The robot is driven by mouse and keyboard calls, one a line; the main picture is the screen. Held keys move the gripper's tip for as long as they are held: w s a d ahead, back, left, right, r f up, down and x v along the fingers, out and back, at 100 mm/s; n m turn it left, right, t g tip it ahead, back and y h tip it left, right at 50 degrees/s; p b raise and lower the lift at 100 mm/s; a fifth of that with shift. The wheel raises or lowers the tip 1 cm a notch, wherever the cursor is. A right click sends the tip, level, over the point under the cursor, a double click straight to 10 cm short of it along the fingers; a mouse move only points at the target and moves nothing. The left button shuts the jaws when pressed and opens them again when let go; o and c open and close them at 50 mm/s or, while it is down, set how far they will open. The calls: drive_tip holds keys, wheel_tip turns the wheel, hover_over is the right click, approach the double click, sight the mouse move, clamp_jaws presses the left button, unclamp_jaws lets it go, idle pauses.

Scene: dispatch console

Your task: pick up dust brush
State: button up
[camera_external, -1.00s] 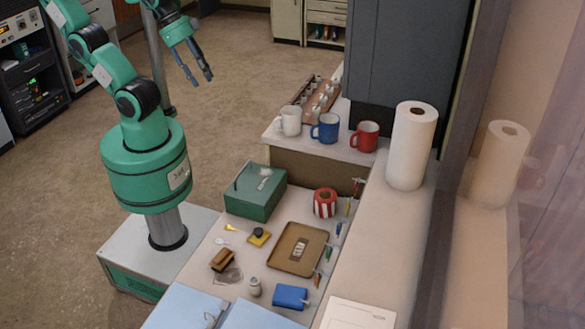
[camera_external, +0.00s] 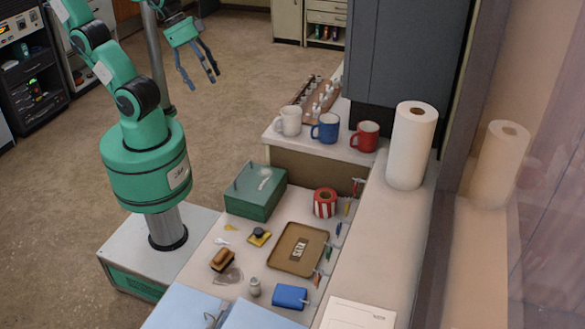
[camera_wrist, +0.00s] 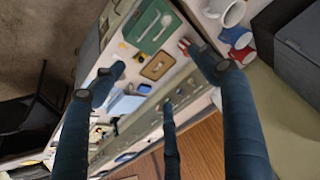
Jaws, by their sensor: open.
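A small brown, block-shaped brush (camera_external: 222,258), which looks like the dust brush, lies on the worktop near its left edge, in front of the green box. It is too small to pick out surely in the wrist view. My gripper (camera_external: 199,78) is raised over the floor at the upper left, well apart from the brush and the worktop. Its fingers are spread and hold nothing. In the wrist view my gripper (camera_wrist: 155,88) shows three dark fingers apart, with the worktop far beyond them.
A green box (camera_external: 255,194) stands behind the brush. A brown tray (camera_external: 279,262), striped roll (camera_external: 324,204), blue item (camera_external: 290,296) and small jar (camera_external: 254,287) lie to the right. Mugs (camera_external: 327,129) stand on a raised ledge. A paper towel roll (camera_external: 411,146) stands upright at right.

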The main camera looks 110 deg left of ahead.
drive_tip(key=w+d+f+m+g+p, duration=0.2)
drive_tip(key=w+d+m, duration=0.35)
drive_tip(key=w, duration=0.35)
drive_tip(key=m+g+p, duration=0.3)
drive_tip(key=m+p, duration=0.2)
drive_tip(key=m, duration=0.8)
hover_over(222, 259)
drive_tip(key=s+a, duration=0.2)
wheel_tip(222, 259, down, 25)
drive_tip(key=shift+s, duration=0.1)
drive_tip(key=shift+f+b, duration=0.6)
drive_tip(key=shift+f, duration=3.65)
